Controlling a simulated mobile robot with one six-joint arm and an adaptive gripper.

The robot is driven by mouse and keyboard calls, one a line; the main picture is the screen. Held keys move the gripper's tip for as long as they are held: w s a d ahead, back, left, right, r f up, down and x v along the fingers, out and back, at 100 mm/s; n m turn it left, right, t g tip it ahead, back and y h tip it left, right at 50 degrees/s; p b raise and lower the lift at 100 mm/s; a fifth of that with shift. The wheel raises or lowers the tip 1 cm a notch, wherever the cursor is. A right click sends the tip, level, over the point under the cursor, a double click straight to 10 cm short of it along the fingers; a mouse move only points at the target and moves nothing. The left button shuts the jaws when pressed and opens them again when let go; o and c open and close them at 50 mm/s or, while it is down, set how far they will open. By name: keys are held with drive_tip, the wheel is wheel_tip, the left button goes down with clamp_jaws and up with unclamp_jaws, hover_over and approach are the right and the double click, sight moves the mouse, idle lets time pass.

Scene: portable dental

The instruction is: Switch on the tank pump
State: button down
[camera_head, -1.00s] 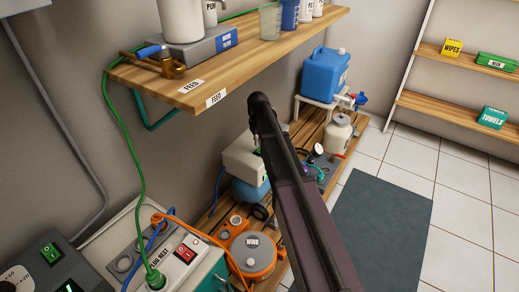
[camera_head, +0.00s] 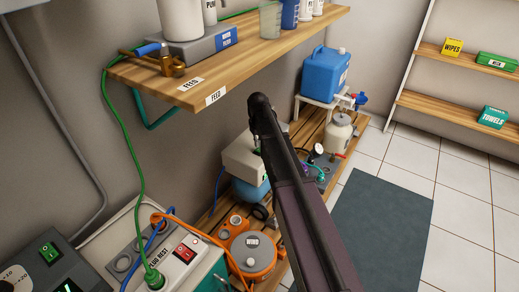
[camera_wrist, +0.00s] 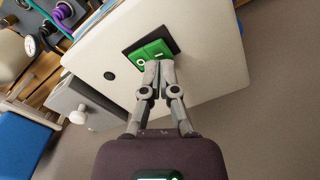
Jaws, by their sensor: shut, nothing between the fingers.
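A bright green rocker switch (camera_wrist: 148,53) with white marks sits in a black frame on a cream housing (camera_wrist: 203,42) in the wrist view. My gripper (camera_wrist: 159,66) is shut and empty. Its fingertips are at the switch's lower edge and overlap it in the picture. I cannot tell whether they touch it, or which side of the rocker is down. In the head view, a cream box (camera_head: 240,150) on a blue tank (camera_head: 251,191) stands on the low wooden platform. My arm crosses in front of it and hides part of it, and my gripper is hidden there.
A shelf (camera_head: 240,72) overhangs the platform on the left. An orange vessel (camera_head: 253,256), a blue canister (camera_head: 324,77) and a gauge stand around the box. A panel with a red switch (camera_head: 184,254) and plugged cables is at lower left. The floor mat (camera_head: 378,232) is clear.

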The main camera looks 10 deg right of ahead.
sight(258, 150)
drive_tip(key=shift+f+b, duration=1.1)
drive_tip(key=shift+f, duration=0.05)
idle(1.0)
drive_tip(key=shift+r, duration=0.1)
drive_tip(key=shift+r+p, duration=3.45)
drive_tip(key=shift+p, duration=0.1)
drive_tip(key=shift+s, duration=0.1)
drive_tip(key=s+r+m+p, duration=0.3)
drive_tip(key=s, duration=2.3)
wheel_tip(258, 150, up, 38)
drive_tip(key=w+p, duration=0.1)
drive_tip(key=p, duration=3.6)
drive_tip(key=shift+f+p, duration=0.25)
drive_tip(key=shift+p, duration=0.05)
